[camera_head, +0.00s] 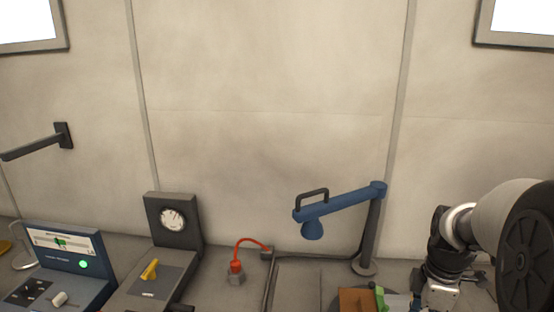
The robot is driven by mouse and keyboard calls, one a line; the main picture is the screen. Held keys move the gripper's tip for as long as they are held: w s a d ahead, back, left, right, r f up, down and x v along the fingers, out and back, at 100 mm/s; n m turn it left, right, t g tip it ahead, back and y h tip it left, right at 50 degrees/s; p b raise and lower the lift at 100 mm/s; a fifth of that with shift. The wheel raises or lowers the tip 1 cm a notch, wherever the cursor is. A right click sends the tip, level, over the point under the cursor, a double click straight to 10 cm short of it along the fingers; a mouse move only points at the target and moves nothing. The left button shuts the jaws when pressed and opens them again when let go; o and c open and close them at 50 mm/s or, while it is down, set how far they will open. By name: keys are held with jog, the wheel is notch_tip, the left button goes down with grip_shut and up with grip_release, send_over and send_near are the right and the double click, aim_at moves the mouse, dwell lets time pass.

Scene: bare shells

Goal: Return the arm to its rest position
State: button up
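My arm (500,235) is folded in at the right edge, its large grey link with a dark round cap nearest the camera. My wrist (440,265), in black and silver, hangs down from it to the bottom edge. Dark parts show behind the wrist, but I cannot make out the fingertips or whether they hold anything. A brown block (357,300) and a green piece (380,297) lie just left of the wrist, cut off by the bottom edge.
A blue swing arm (340,203) on a dark post stands left of my arm. A red hooked cable (236,266), a gauge panel (172,220) with a yellow lever (150,270), and a blue console (68,262) line the bench.

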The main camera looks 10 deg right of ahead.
jog(key=s+a+r+m+t+b, duration=0.1)
jog(key=s+a+r+m, duration=0.15)
jog(key=a, duration=0.45)
jog(key=s+a+r+m+t, duration=0.1)
jog(key=a+r+m, duration=0.3)
jog(key=a, duration=0.2)
jog(key=s+a+m+t+b, duration=0.1)
jog(key=s+a+m+t, duration=0.1)
jog(key=s+a+m, duration=0.4)
jog(key=s+a, duration=0.2)
jog(key=s, duration=0.1)
jog(key=shift+s+a+r, duration=0.15)
jog(key=shift+s, duration=0.25)
